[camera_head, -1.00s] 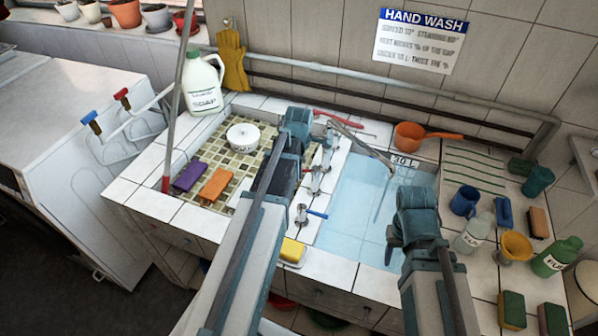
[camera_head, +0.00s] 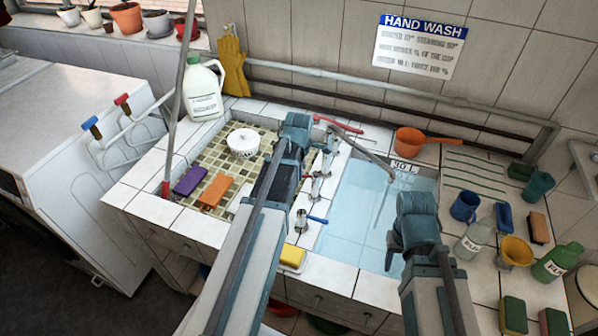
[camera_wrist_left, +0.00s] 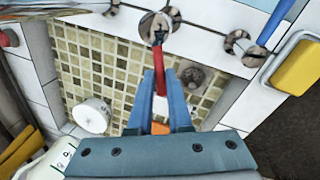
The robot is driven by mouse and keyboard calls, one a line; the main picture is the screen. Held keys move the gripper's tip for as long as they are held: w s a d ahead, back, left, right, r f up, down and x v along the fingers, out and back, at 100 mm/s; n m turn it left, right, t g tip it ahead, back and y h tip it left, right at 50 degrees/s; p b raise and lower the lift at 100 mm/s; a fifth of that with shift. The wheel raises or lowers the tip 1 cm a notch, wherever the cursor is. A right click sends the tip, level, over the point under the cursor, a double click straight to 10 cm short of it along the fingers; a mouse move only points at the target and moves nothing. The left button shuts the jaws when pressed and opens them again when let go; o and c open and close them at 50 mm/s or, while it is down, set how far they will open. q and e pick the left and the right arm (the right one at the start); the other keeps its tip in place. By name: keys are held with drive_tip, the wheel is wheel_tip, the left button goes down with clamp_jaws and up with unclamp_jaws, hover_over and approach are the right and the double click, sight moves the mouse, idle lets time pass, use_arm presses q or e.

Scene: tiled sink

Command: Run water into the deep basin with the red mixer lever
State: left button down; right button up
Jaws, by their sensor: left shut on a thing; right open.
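My left gripper (camera_wrist_left: 160,98) is shut on a short red lever (camera_wrist_left: 159,80) in the left wrist view. The lever joins a metal valve body (camera_wrist_left: 155,25) on the white tiled ledge. In the head view my left arm hides these fingers and the lever. The spout (camera_head: 362,150) reaches over the deep basin (camera_head: 345,215), which looks pale blue inside. A thin streak hangs below the spout tip; I cannot tell whether it is running water or a reflection. My right gripper (camera_head: 393,248) is open and empty over the basin's right side.
A blue-handled tap (camera_head: 316,219) and yellow sponge (camera_head: 292,255) are nearer on the ledge. A red-handled fitting (camera_head: 340,123) is at the back. The shallow tiled basin (camera_head: 205,160) holds a white bowl (camera_head: 243,142) and sponges. Bottles and cups crowd the right counter.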

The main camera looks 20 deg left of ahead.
idle(0.9)
use_arm(q)
drive_tip(key=shift+w+a+m+h, duration=0.2)
drive_tip(key=shift+w+m, duration=0.25)
drive_tip(key=shift+m, duration=0.6)
drive_tip(key=shift+w+a+m+h, duration=0.15)
drive_tip(key=shift+w+m, duration=0.3)
drive_tip(key=shift+m, duration=0.6)
drive_tip(key=c, duration=0.8)
unclamp_jaws()
drive_tip(key=shift+c, duration=0.2)
wheel_tip(320, 180, up, 14)
drive_tip(key=s+p, duration=0.2)
drive_tip(key=p, duration=1.1)
drive_tip(key=shift+s+f, duration=0.25)
drive_tip(key=shift+s, duration=0.1)
